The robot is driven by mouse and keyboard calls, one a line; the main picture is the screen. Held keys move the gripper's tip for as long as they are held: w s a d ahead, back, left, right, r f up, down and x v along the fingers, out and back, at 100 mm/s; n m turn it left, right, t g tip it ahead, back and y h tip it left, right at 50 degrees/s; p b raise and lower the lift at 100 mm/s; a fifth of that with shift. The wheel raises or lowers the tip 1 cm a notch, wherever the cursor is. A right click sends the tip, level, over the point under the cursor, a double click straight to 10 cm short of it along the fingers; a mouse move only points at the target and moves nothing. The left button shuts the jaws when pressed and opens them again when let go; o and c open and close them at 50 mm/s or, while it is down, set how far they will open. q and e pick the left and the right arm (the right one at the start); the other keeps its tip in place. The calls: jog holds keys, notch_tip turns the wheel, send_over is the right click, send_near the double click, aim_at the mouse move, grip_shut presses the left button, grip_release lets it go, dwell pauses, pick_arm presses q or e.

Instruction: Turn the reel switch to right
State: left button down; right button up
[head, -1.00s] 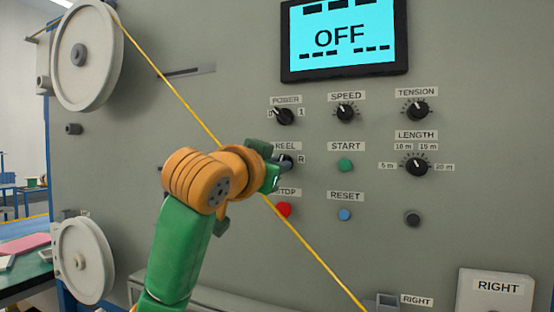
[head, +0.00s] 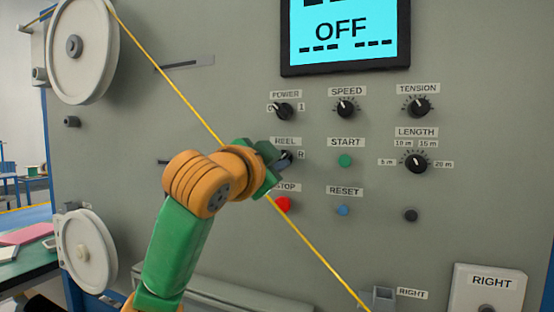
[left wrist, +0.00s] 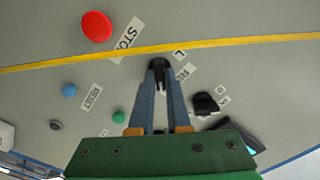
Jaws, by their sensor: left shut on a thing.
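The reel switch (head: 287,155) is a small black knob under the REEL label on the grey panel. In the left wrist view, the two blue-grey fingers (left wrist: 160,68) close around the dark knob (left wrist: 158,62), near the L and REEL labels. The knob's exact pointing direction is hard to tell. My right gripper is not in view.
The power knob (head: 283,111) sits just above, the red stop button (head: 283,204) just below, and the green start button (head: 345,160) to the right. A yellow cable (head: 180,98) runs diagonally close by the gripper. The screen (head: 343,35) reads OFF.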

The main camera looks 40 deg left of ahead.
pick_arm(q)
jog(key=c, duration=0.9)
grip_release()
jog(key=b+v, duration=0.2)
jog(key=v, duration=0.5)
